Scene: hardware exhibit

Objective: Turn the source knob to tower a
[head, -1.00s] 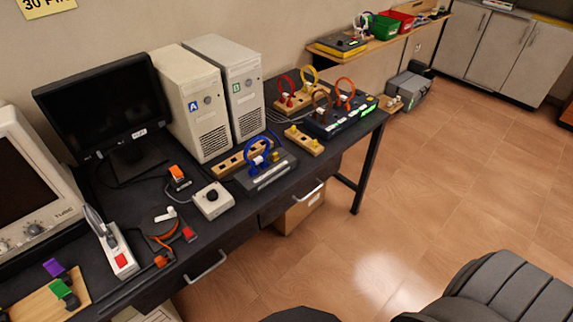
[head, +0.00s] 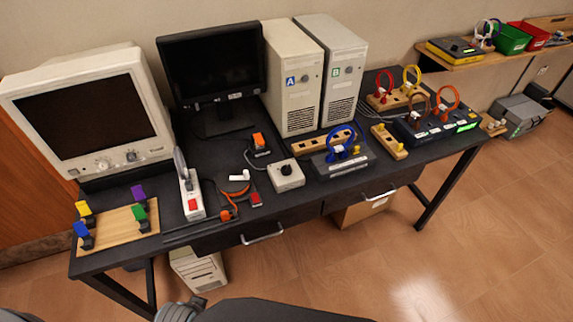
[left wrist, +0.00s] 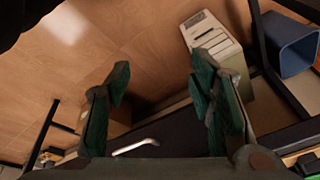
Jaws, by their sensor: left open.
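The knob's pointing direction is too small to tell. Tower A (head: 293,90), beige with a blue A label, stands behind it. Tower B (head: 335,85), with a green label, stands at its right. My left gripper (left wrist: 160,78) is open and empty in the left wrist view, its green-padded fingers wide apart, with the drawer handle and floor beyond. It is apart from the knob. My right gripper is not in view.
A blue cable coil on a stand (head: 344,150) is right of the box. An orange-switched block (head: 258,145), a power strip (head: 190,195) and an orange cable (head: 232,198) lie left of it. A black monitor (head: 210,68) and a CRT (head: 90,110) stand behind.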

